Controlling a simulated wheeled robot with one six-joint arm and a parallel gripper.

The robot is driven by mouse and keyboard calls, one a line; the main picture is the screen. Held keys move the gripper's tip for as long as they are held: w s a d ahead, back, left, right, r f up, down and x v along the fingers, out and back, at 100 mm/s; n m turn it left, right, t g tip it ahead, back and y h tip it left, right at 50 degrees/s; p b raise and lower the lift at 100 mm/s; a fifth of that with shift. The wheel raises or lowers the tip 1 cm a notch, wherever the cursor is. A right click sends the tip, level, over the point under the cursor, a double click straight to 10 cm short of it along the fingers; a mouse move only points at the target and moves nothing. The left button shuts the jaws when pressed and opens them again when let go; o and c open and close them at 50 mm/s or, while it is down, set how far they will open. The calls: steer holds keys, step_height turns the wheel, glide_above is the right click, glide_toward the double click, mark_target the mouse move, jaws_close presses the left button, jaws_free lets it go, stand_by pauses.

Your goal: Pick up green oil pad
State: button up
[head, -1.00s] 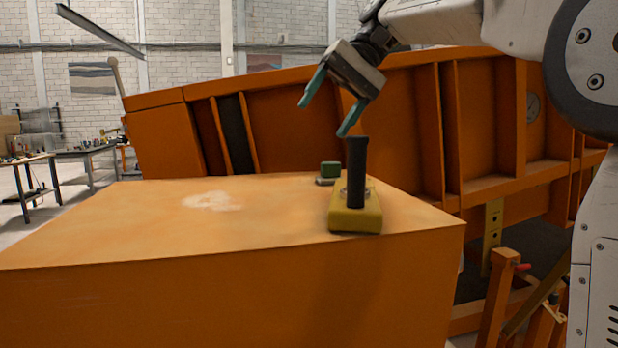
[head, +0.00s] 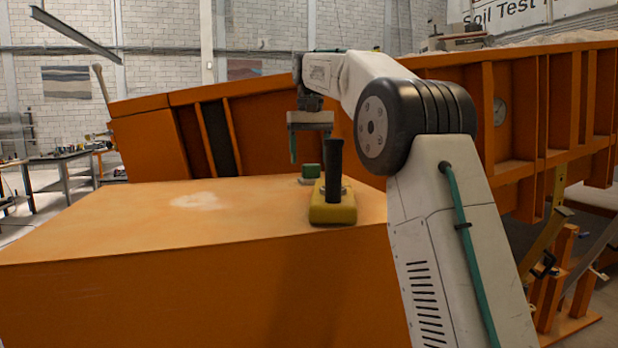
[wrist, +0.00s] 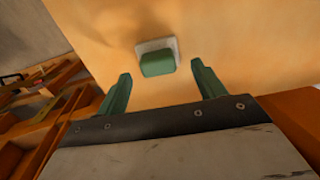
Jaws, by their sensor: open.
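The green oil pad (head: 309,170) is a small green block on a pale base, on top of the orange box (head: 120,215). It stands behind the yellow block with a black upright handle (head: 333,213) in the head view. In the wrist view the pad (wrist: 158,62) lies beyond my fingertips, roughly centred between them. My gripper (head: 310,158) points down above the pad, apart from it. Its two green fingers also show in the wrist view (wrist: 160,75), spread and empty. In the head view one finger is partly hidden by the black handle.
The yellow block with its tall black handle stands close in front of the pad. The large orange sandbed wall (head: 270,125) rises behind the box. The left part of the box top is clear apart from a pale patch (head: 200,200).

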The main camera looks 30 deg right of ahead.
mark_target(311, 164)
steer(key=shift+s+d+f, duration=0.1)
steer(key=shift+f, duration=1.85)
steer(key=c, duration=1.1)
steer(key=shift+o, duration=0.2)
step_height(311, 164, up, 9)
steer(key=shift+r, duration=0.55)
steer(key=shift+o, duration=0.5)
